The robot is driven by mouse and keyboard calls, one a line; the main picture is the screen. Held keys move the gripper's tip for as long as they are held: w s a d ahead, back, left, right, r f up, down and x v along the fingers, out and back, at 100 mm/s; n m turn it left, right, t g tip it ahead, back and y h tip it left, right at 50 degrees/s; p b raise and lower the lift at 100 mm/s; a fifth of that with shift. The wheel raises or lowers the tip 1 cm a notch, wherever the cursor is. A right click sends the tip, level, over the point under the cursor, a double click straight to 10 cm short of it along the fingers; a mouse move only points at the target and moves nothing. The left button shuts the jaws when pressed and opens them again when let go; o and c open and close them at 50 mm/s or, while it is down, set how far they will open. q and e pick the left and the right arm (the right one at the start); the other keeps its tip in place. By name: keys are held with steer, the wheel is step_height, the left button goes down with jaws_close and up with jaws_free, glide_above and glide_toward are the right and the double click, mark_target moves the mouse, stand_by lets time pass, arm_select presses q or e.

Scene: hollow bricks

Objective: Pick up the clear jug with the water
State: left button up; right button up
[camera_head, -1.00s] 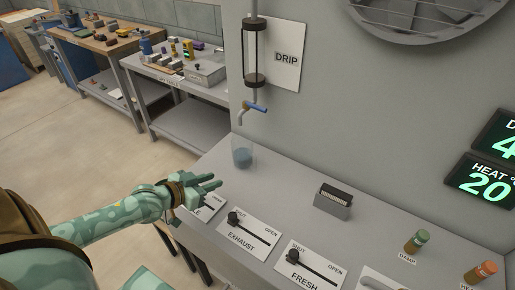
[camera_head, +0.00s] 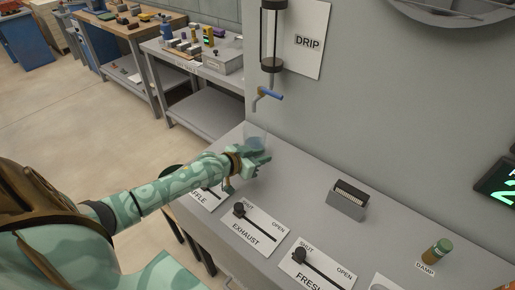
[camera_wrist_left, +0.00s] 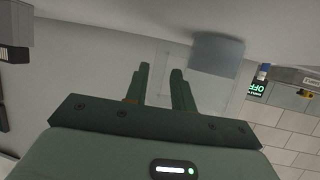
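The clear jug (camera_head: 255,138) stands on the grey bench under the drip tap, with bluish water in its lower part. My left gripper (camera_head: 262,160) is right in front of it and overlaps its lower side in the head view. In the left wrist view the jug (camera_wrist_left: 217,56) appears tilted, just beyond and mostly right of the fingers (camera_wrist_left: 160,71). The two fingers are apart, with nothing seen gripped between them. Whether a finger touches the jug I cannot tell. My right gripper is out of view.
The exhaust slider plate (camera_head: 253,228) lies in front. The bench between jug and block is clear.

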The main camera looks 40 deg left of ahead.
arm_select(q)
steer(key=x, duration=0.3)
steer(key=shift+s+f+b, duration=0.1)
steer(key=shift+b, duration=0.25)
steer(key=shift+s, duration=0.1)
jaws_close()
steer(key=shift+r, duration=0.2)
